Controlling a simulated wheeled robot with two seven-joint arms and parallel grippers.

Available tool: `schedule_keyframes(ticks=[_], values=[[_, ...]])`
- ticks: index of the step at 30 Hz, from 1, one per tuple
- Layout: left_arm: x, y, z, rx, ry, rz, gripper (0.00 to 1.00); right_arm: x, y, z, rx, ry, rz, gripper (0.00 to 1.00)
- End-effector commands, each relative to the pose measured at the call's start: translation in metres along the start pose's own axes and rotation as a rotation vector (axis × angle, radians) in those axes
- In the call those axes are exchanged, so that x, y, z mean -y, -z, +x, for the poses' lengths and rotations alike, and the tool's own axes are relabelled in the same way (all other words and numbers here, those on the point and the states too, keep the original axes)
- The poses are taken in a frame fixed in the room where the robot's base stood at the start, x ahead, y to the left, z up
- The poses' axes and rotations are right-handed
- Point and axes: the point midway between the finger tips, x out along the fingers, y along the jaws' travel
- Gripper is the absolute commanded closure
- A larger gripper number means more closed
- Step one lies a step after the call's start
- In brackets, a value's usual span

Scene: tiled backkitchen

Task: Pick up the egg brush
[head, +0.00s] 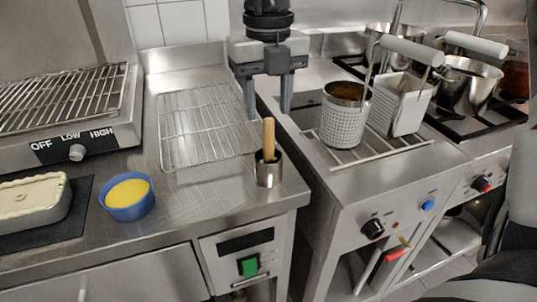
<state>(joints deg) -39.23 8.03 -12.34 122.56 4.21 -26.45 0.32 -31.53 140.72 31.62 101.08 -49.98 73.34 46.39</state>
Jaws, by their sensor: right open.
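The egg brush (268,137) stands upright in a small metal cup (269,174) near the front right corner of the steel counter. Only its wooden handle shows; its lower end is hidden in the cup. My right gripper (268,113) points down with its fingers apart and empty. In the head view its fingertips appear just above and to either side of the top of the handle; I cannot tell how far apart in depth they are. My left gripper is not in view.
A wire rack (205,125) lies left of the cup. A blue bowl (127,199) of yellow liquid and a pastry loaf (35,200) sit farther left, below a grill (65,105). A fryer with baskets (345,118) stands right, beside pots (470,88).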

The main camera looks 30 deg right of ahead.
Motion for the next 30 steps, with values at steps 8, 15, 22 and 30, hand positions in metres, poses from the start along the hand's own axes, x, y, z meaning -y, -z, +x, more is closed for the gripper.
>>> schedule_keyframes(ticks=[8,15,22,30], values=[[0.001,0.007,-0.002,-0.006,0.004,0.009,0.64,-0.003,0.01,0.038,-0.003,0.0,0.0,0.56],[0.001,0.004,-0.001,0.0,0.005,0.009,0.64,-0.003,0.01,0.045,0.0,-0.001,0.0,0.56],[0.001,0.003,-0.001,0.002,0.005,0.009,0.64,-0.003,0.01,0.045,0.0,0.0,0.0,0.98],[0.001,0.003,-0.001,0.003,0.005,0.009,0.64,-0.003,0.009,0.044,0.001,0.0,0.0,1.0]])
